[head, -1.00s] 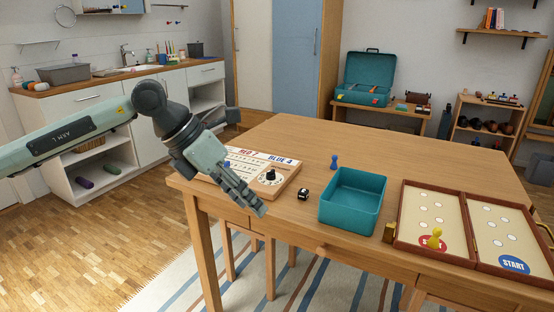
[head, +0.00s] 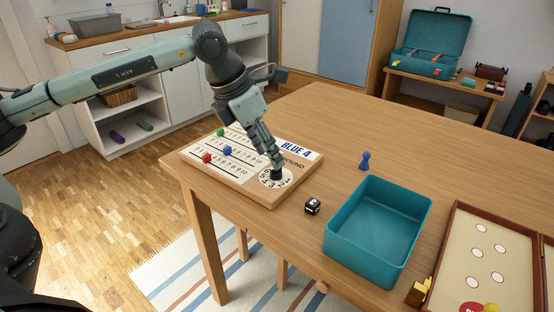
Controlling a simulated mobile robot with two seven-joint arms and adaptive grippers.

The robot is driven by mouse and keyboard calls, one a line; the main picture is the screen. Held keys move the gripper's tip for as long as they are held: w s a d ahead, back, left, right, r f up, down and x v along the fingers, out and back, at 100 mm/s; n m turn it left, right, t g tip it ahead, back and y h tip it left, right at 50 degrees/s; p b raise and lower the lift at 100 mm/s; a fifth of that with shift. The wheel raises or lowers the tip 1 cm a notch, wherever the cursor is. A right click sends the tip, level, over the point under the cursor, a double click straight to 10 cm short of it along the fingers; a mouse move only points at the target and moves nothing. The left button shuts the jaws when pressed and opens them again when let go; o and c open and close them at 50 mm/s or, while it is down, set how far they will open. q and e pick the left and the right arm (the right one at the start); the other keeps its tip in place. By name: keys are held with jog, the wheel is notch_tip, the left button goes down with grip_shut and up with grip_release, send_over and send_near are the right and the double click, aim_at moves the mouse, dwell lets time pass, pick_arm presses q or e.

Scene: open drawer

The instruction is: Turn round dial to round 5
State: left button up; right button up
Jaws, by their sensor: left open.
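The wooden scoreboard (head: 215,169) lies at the left front corner of the table. Its round dial (head: 263,180) is a white disc with numbers and a black knob (head: 276,174) at its centre. My left gripper (head: 277,166) points down from above, its fingertips at the knob. It is open; whether the fingers touch the knob I cannot tell. The gripper hides the far part of the dial, so the number set is unclear. My right gripper is not in view.
Green, blue and red pegs stand on the scoreboard, the blue one (head: 227,151) mid-board. A black die (head: 312,206), a blue pawn (head: 365,161) and a teal bin (head: 377,228) are to the right. A game board (head: 450,247) lies further right.

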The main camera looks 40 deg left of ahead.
aim_at(276, 172)
pick_arm(q)
jog(key=shift+x, duration=2.3)
jog(key=shift+w, duration=0.1)
jog(key=shift+c, duration=0.5)
grip_shut()
